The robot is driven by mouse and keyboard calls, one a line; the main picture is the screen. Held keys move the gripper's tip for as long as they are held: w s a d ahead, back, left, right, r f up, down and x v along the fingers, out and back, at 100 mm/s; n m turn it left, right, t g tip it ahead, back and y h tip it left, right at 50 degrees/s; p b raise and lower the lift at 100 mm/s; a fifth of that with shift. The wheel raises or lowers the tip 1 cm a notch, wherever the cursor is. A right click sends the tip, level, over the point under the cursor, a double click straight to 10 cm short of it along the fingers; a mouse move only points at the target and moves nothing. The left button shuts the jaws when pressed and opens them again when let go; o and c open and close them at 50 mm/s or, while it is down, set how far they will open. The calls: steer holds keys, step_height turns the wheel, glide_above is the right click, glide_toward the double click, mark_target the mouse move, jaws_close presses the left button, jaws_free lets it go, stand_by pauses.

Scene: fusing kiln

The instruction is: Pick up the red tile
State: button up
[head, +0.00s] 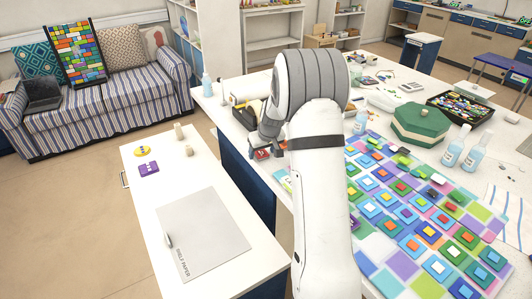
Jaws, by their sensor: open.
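My gripper (268,148) is at the back left edge of the long white table, pointing down, with its jaws open. My own arm hides much of it. A small red piece, which looks like the red tile (262,155), shows right at the fingertips. I cannot tell whether it lies between the fingers or just under them. Several layered tiles, some with red or orange tops, stand on the patterned glass panel (405,262) at the right.
A green octagonal box (420,122), clear bottles (455,148) and a dark tray of glass pieces (460,107) stand behind the panel.

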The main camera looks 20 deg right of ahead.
steer(key=shift+c, duration=0.2)
steer(key=c, duration=1)
steer(key=shift+r, duration=0.15)
steer(key=shift+c, duration=0.2)
